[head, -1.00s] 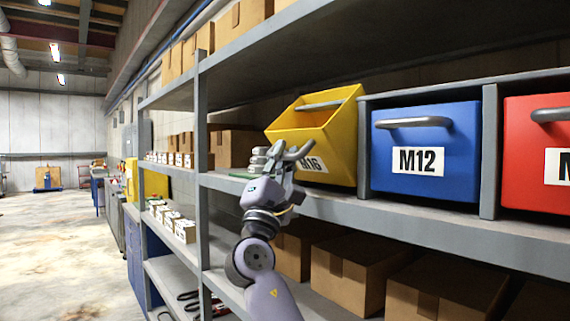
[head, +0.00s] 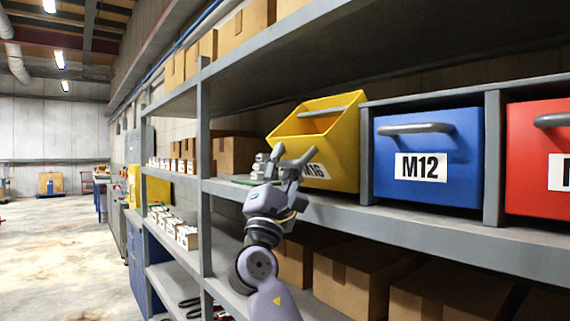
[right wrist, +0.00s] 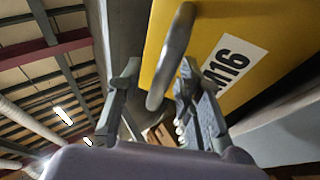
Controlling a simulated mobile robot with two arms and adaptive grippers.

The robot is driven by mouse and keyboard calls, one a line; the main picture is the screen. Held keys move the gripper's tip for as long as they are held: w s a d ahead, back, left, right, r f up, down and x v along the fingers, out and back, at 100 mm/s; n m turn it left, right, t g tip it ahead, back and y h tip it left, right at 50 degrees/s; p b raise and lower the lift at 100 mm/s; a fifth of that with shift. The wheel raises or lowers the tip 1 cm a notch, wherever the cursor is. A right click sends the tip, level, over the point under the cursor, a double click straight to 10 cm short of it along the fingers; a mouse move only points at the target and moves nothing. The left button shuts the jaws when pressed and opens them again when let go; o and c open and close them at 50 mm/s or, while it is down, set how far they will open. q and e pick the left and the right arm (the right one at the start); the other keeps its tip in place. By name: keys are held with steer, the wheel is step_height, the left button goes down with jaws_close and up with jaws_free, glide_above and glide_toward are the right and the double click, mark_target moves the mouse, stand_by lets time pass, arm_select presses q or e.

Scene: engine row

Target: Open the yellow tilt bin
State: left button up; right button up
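The yellow tilt bin (head: 345,150), labelled M16, stands tilted forward on the shelf, with its open top showing in the head view. Its grey handle (right wrist: 172,55) shows in the right wrist view, running across the yellow front and ending near the gap between the fingers. My right gripper (head: 286,160) is at the bin's front left, and its fingers are spread apart. In the right wrist view the right gripper (right wrist: 160,78) is open, with the handle ahead of and partly between the fingertips; I cannot tell whether they touch. My left gripper is not in view.
Cardboard boxes (head: 350,280) fill the lower shelf. The floor at left is clear.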

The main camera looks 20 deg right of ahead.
steer(key=shift+a+f, duration=0.1)
steer(key=v, duration=1.1)
steer(key=shift+s+f, duration=0.2)
steer(key=shift+s, duration=0.1)
steer(key=shift+a, duration=0.1)
